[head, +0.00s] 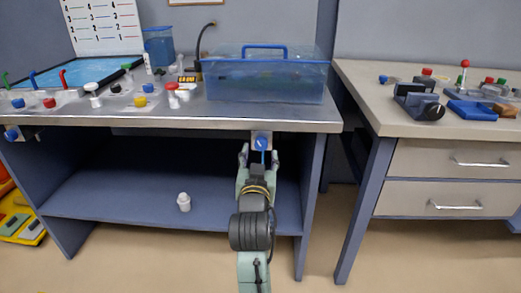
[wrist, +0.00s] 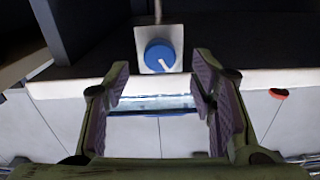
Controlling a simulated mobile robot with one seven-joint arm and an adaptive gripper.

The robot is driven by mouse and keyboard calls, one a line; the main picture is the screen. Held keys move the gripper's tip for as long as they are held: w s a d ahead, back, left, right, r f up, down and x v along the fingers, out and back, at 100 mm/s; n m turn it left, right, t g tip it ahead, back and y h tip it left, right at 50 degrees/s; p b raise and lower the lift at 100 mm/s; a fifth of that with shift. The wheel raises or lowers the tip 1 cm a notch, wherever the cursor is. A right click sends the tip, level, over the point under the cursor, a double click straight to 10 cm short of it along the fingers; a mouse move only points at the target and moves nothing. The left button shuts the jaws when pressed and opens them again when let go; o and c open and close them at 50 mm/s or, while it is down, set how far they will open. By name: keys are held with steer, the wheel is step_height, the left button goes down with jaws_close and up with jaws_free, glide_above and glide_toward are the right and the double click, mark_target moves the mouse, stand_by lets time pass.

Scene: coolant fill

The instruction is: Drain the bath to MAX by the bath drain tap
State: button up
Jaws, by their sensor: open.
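The bath (head: 266,80) is a clear blue tank with a blue handle, standing on the right part of the metal bench top. A blue round tap knob (head: 262,142) on a pale square plate sits at the bench's front edge, below the bath. The knob also shows in the wrist view (wrist: 160,56), with a white pointer mark slanting to its lower right. My gripper (head: 258,150) is open and empty, its fingers pointing at the knob. In the wrist view the knob lies ahead, between and beyond the fingertips, apart from them. The MAX mark cannot be made out.
A second blue knob (head: 13,134) sits at the bench's left front edge. Several valves with coloured caps and a blue pool (head: 80,75) stand on the bench's left. A drawer table (head: 440,150) stands to the right.

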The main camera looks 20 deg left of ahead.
steer(key=v, duration=0.3)
stand_by(0.4)
